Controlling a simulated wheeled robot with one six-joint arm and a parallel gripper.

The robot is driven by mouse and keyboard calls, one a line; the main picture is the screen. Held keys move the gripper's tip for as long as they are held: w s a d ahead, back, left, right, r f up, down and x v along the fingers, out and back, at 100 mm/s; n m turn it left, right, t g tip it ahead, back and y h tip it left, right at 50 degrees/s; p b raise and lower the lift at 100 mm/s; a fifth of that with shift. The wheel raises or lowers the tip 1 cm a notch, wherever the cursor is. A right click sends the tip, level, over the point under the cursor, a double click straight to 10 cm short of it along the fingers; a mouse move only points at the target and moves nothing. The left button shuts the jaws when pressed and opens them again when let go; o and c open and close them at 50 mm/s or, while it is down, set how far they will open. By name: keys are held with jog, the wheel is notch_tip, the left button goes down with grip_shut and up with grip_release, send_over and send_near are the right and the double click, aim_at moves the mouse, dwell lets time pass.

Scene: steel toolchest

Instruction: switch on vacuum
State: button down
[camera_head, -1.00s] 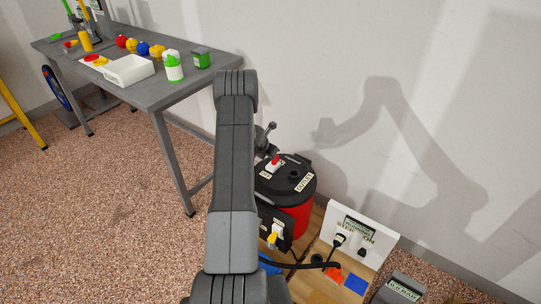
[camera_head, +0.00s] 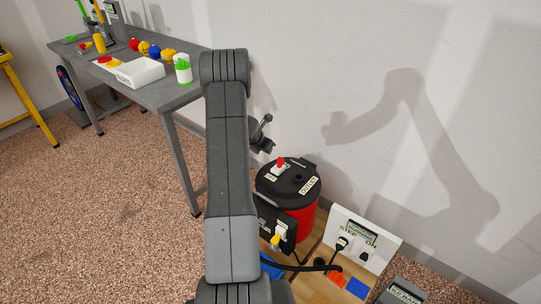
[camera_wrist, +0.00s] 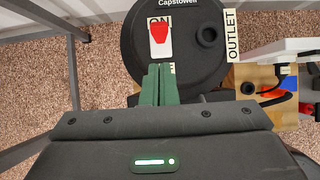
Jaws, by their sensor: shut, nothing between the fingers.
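The vacuum (camera_head: 298,207) is a red drum with a black lid, standing on a wooden board at the wall. Its lid carries a red switch lever on a white plate (camera_head: 278,166), with an "ON" label beside it. In the wrist view the lid (camera_wrist: 205,75) fills the top middle, and the red lever (camera_wrist: 159,34) lies just beyond my fingertips. My gripper (camera_wrist: 159,68) is shut and empty, its green fingers together over the lid's near edge. In the head view my gripper (camera_head: 262,135) is above and left of the lid, partly hidden by my arm.
A white panel with a display and a plugged-in black cord (camera_head: 360,240) stands right of the vacuum. A grey table (camera_head: 165,95) with a white tray and small items stands at the left, its legs near my arm. The wall is close behind.

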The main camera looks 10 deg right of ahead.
jog(key=shift+v, duration=1.2)
jog(key=shift+w+d, duration=0.15)
